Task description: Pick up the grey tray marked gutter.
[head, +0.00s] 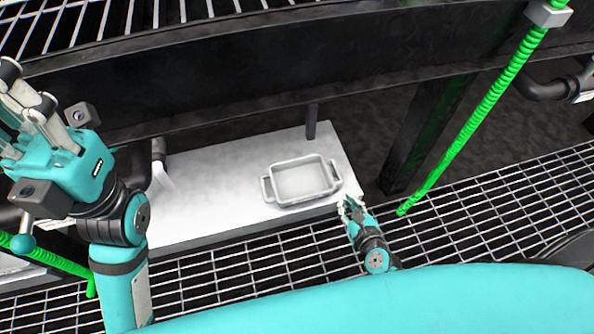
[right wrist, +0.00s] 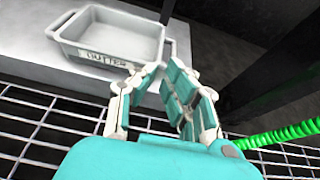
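The grey tray (head: 302,183) is a shallow rectangular pan with a handle at each short end. It sits upright and looks empty on a pale slab.
The pale slab (head: 215,190) has free room left of the tray. A dark beam (head: 250,75) runs above and behind it, with a dark post (head: 425,135) to the right. A green coiled hose (head: 470,125) slants down to the metal grating (head: 500,210).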

